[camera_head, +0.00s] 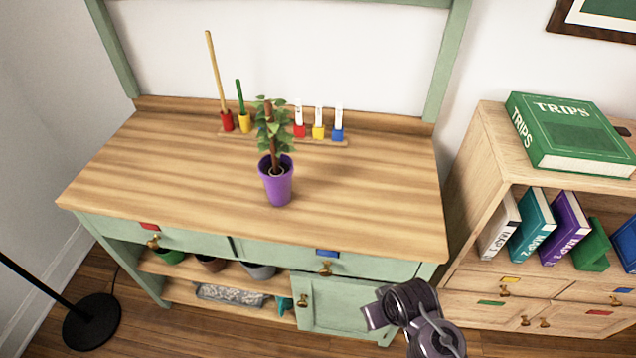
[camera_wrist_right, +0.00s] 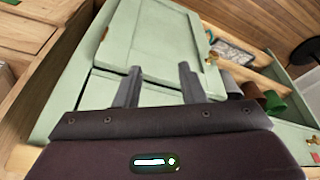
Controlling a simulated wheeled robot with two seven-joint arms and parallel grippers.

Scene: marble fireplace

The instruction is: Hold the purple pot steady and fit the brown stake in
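The purple pot (camera_head: 277,187) stands upright on the wooden bench top, holding a leafy green plant (camera_head: 268,127). A thick brown upright piece (camera_head: 273,150) rises from the pot among the leaves; I cannot tell if it is stem or stake. A long tan stake (camera_head: 214,72) stands in a red holder (camera_head: 227,121) at the back left of the bench, with a shorter green stake (camera_head: 240,96) in a yellow holder beside it. My right gripper (camera_wrist_right: 158,80) is open and empty, low in front of the bench's cabinet, apart from pot and stakes. My left gripper is not in view.
The bench top (camera_head: 160,170) is clear around the pot. White tags in coloured holders (camera_head: 318,126) stand at its back. A bookcase (camera_head: 480,170) with a green book (camera_head: 568,135) is at the right. A black lamp base (camera_head: 91,322) stands at the lower left.

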